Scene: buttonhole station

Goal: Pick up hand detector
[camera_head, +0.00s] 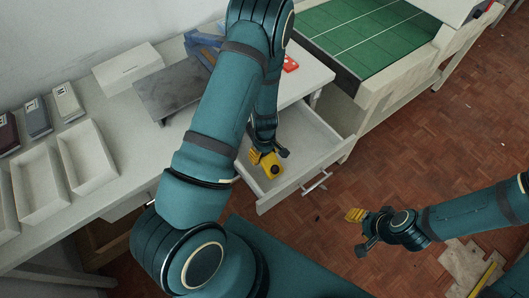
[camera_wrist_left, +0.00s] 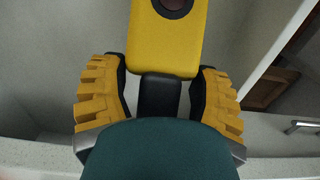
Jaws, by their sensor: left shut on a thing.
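The hand detector (camera_head: 270,168) is a yellow block with a dark round spot. In the head view it shows within the open drawer's outline, and I cannot tell whether it touches the drawer floor. In the left wrist view the yellow body (camera_wrist_left: 172,45) is at the top, and its black handle (camera_wrist_left: 160,97) lies between the yellow finger pads. My left gripper (camera_head: 264,155) is shut on this handle; the wrist view shows it too (camera_wrist_left: 160,100). My right gripper (camera_head: 359,228) is empty over the floor, its finger gap unclear.
The open white drawer (camera_head: 319,136) has walls around the detector and a metal handle (camera_head: 315,182) in front. White trays (camera_head: 86,158), a grey plate (camera_head: 172,88) and a white box (camera_head: 128,68) stand on the bench. A green mat (camera_head: 367,35) lies behind. The wooden floor at right is mostly clear.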

